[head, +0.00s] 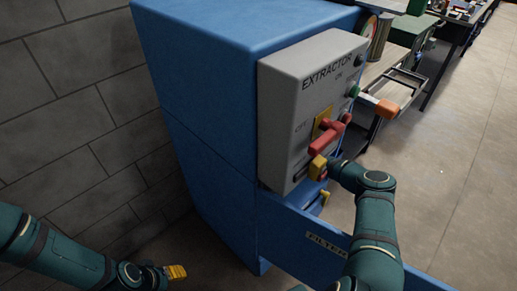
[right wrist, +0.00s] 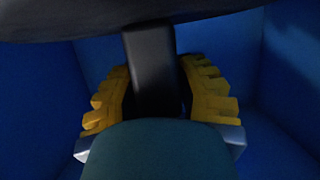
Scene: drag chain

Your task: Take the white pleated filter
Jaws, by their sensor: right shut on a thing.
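The white pleated filter is not recognisable in either view. In the head view, my right gripper (head: 319,168) is at the lower edge of the grey control panel, above the opening by the FILTER door (head: 295,233). In the right wrist view, the yellow fingers of my right gripper (right wrist: 160,95) are closed on both sides of a black bar (right wrist: 150,62), which joins a dark part at the top. Whether this bar belongs to the filter cannot be told. My left gripper (head: 176,272) hangs low at the left, with no object visible in it.
Blue walls (right wrist: 40,100) surround my right gripper in the wrist view. Open floor (head: 450,180) lies to the right.

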